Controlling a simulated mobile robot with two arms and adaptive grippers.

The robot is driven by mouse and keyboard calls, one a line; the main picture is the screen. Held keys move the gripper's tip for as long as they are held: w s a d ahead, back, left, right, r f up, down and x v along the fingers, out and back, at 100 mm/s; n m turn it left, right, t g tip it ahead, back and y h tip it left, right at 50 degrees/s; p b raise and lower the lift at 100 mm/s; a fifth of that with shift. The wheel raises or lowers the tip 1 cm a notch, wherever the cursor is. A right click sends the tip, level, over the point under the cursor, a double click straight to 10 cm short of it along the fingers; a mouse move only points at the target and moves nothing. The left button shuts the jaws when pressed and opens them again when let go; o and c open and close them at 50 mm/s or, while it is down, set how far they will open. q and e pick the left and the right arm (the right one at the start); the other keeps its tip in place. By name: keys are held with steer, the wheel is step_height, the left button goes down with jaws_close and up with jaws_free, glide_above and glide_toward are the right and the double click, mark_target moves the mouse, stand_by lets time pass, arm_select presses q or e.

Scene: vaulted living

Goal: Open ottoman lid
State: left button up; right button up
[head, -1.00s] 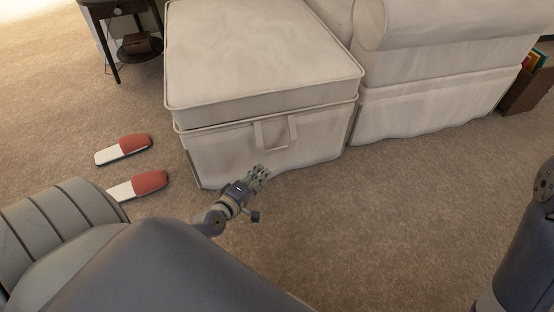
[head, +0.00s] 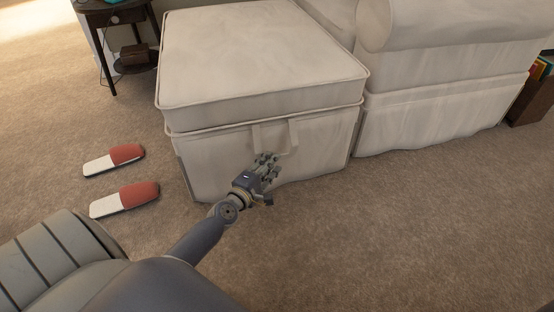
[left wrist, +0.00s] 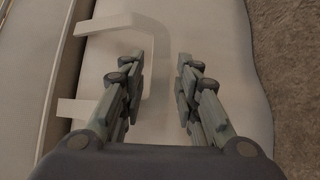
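The ottoman is a cream fabric box with a cushioned lid (head: 255,50) that lies closed on its base (head: 210,160). A fabric strap handle (head: 258,138) hangs on its front below the lid seam. In the left wrist view the handle (left wrist: 98,22) shows as a pale loop at the upper left, beyond my fingers. My left gripper (head: 268,160) is in front of the ottoman, by the lower part of the handle. In the left wrist view its two fingers (left wrist: 158,85) are apart with nothing gripped between them. My right gripper is not in view.
A cream sofa (head: 435,110) stands right of the ottoman. Two red and white slippers (head: 115,158) (head: 125,199) lie on the carpet at left. A dark side table (head: 112,18) stands at the back left. Carpet (head: 400,230) at right front is clear.

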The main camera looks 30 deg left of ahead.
arm_select(q)
steer(key=shift+w+a+f+b, duration=0.1)
steer(key=shift+w+f+b, duration=0.05)
steer(key=shift+w, duration=0.9)
steer(key=shift+w+f+b, duration=0.15)
steer(key=shift+w, duration=0.9)
jaws_close()
